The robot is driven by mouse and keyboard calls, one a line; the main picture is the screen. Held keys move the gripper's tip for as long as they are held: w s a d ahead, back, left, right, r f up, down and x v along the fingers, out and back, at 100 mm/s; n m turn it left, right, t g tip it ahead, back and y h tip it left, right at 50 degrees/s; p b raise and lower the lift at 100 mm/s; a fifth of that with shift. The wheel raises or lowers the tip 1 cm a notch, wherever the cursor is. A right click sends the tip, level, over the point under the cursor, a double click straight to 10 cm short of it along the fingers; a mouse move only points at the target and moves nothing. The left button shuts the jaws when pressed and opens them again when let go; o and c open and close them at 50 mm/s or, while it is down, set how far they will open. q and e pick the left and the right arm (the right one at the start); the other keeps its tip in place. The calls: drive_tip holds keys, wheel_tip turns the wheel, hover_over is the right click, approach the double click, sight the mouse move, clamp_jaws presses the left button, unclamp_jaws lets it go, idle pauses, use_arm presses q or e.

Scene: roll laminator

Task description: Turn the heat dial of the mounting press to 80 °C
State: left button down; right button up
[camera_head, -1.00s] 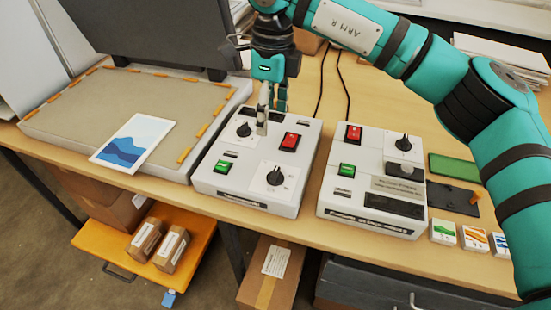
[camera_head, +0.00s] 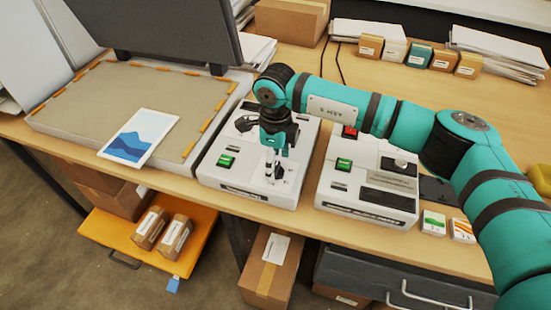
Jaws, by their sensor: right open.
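The mounting press (camera_head: 60,118), with a dark lid raised, stands at the left. Beside it is a light grey control box (camera_head: 213,173) with a green switch (camera_head: 226,161). The box's front dial (camera_head: 280,171) is black on a white plate and partly hidden by my right gripper (camera_head: 271,174). The gripper points down at this dial, open; I cannot tell whether its fingers touch the dial. The dial's markings are too small to read. The box's back dial and red switch are hidden behind my arm. My left gripper is not in view.
A second control box (camera_head: 335,182) stands to the right, partly under my right arm. A picture with blue waves (camera_head: 139,138) lies on the press bed. Cartons and paper stacks line the back. An orange shelf (camera_head: 118,236) with two parcels is below the table edge.

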drive_tip(key=shift+f, duration=0.65)
drive_tip(key=c, duration=1.2)
drive_tip(key=shift+o, duration=0.2)
